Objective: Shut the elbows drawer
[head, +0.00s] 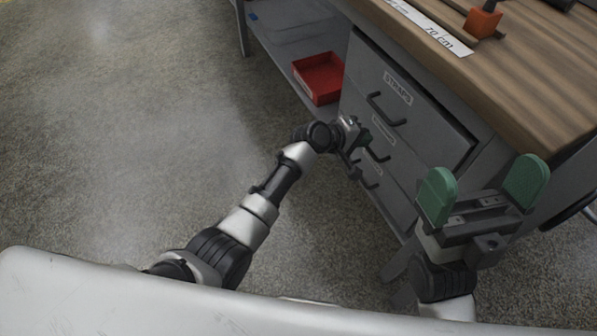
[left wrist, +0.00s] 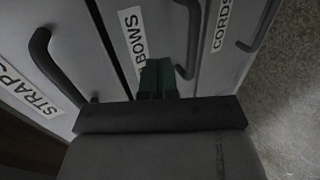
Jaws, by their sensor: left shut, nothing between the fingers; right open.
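The elbows drawer (head: 383,131) is the middle grey drawer of the cabinet under the bench, below the straps drawer (head: 398,88). Its label, partly hidden, and dark handle also show in the left wrist view on the elbows drawer front (left wrist: 150,20). My left gripper (head: 353,150) is at the drawer fronts. Its green fingers (left wrist: 157,75) are shut and empty, in front of the elbows drawer beside its handle; contact cannot be told. How far this drawer stands out is unclear. My right gripper (head: 482,188) is open and empty, right of the cabinet front.
The cords drawer (left wrist: 234,35) is beyond the elbows drawer in the left wrist view. A red bin (head: 318,78) sits on the low shelf left of the cabinet. The wooden bench top (head: 500,75) overhangs the drawers. The floor at left is clear.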

